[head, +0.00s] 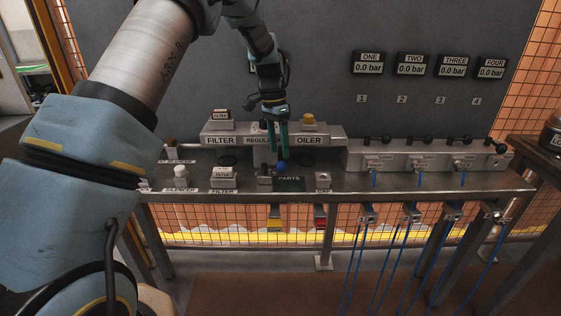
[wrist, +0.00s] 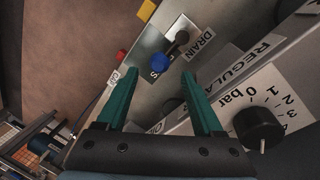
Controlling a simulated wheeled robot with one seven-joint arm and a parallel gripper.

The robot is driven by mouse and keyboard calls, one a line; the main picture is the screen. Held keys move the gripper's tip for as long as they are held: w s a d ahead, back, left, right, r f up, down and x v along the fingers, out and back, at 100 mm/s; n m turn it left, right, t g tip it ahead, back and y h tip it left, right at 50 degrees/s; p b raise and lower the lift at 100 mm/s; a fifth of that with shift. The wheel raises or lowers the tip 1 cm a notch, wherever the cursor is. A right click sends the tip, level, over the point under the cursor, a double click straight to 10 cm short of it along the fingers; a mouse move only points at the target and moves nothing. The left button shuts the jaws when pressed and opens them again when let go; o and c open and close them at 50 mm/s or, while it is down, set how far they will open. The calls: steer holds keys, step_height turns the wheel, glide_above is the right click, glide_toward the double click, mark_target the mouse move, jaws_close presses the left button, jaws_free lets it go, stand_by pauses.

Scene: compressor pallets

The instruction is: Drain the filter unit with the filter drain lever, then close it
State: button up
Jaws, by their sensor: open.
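The filter unit (head: 221,127), labelled FILTER, stands left of the regulator and oiler on the raised block. In the wrist view a dark round-ended lever (wrist: 182,37) sits beside a DRAIN label (wrist: 201,43); I cannot tell surely which unit it belongs to. A blue knob (wrist: 159,62) is close to it, and it also shows in the head view (head: 281,167). My gripper (wrist: 162,74) is open with two teal fingers, empty, pointing toward the blue knob and the lever. In the head view my gripper (head: 279,148) hangs in front of the regulator and hides part of its label.
The regulator's dial knob (wrist: 258,130) is close to the right finger. The oiler (head: 309,128) stands to the right. A valve row (head: 425,160) with blue hoses is further right, under several pressure displays.

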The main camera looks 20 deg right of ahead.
step_height(320, 180, up, 6)
steer(key=w+b, duration=0.1)
steer(key=shift+a, duration=0.1)
stand_by(0.4)
steer(key=s+a+n+t, duration=0.15)
steer(key=a+n, duration=0.65)
steer(key=a, duration=1.4)
steer(key=s+a+f+n+t, duration=0.1)
steer(key=s+a+n+t, duration=0.1)
steer(key=s+a+n, duration=0.5)
steer(key=s+a, duration=0.5)
steer(key=a, duration=0.3)
steer(key=shift+s+a+f, duration=0.15)
steer(key=shift+s+f, duration=0.05)
stand_by(0.4)
